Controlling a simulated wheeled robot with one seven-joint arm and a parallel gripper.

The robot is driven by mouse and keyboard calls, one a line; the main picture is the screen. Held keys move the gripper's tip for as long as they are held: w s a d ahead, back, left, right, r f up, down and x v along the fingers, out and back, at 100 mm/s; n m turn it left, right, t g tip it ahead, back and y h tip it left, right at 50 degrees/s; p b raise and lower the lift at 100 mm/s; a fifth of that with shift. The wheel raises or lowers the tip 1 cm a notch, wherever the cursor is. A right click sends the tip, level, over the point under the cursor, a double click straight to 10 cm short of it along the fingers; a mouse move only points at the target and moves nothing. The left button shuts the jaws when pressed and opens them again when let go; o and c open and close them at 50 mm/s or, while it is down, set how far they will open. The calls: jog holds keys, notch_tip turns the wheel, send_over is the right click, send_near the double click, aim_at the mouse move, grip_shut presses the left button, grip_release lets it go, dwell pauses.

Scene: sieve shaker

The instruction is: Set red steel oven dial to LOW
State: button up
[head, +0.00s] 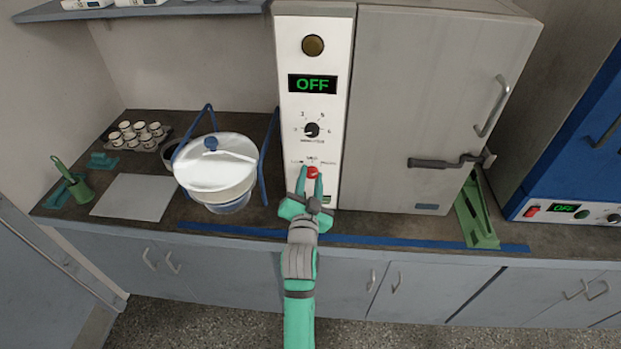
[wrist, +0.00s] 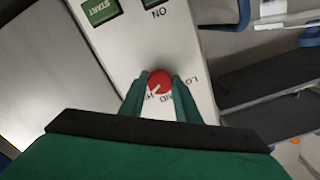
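The steel oven (head: 440,90) has a white front panel with a display reading OFF. Its red dial (head: 313,172) is low on that panel. In the wrist view the red dial (wrist: 160,80) has a white pointer mark slanting to the lower left, toward the HI label. The MID label is beside HI, and LO is farther right, all seen rotated. My gripper (head: 311,178) is at the dial with its green fingers apart, one on each side of it. In the wrist view the fingertips (wrist: 160,84) are very close to the dial's edges; I cannot tell whether they touch.
A black minutes knob (head: 312,130) is above the red dial. A green START button (wrist: 100,10) is close by. A lidded white pot (head: 215,165) in a blue frame stands left of the oven. The oven door handle (head: 440,162) sticks out at right. A blue device (head: 585,150) stands farther right.

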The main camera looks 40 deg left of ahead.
jog(key=shift+n, duration=0.4)
jog(key=shift+c, duration=0.4)
jog(key=n, duration=1.2)
jog(key=shift+n, duration=0.3)
jog(key=n, duration=0.5)
jog(key=shift+r, duration=0.1)
jog(key=shift+n, duration=2.8)
jog(key=o, duration=1)
jog(key=shift+o, duration=0.2)
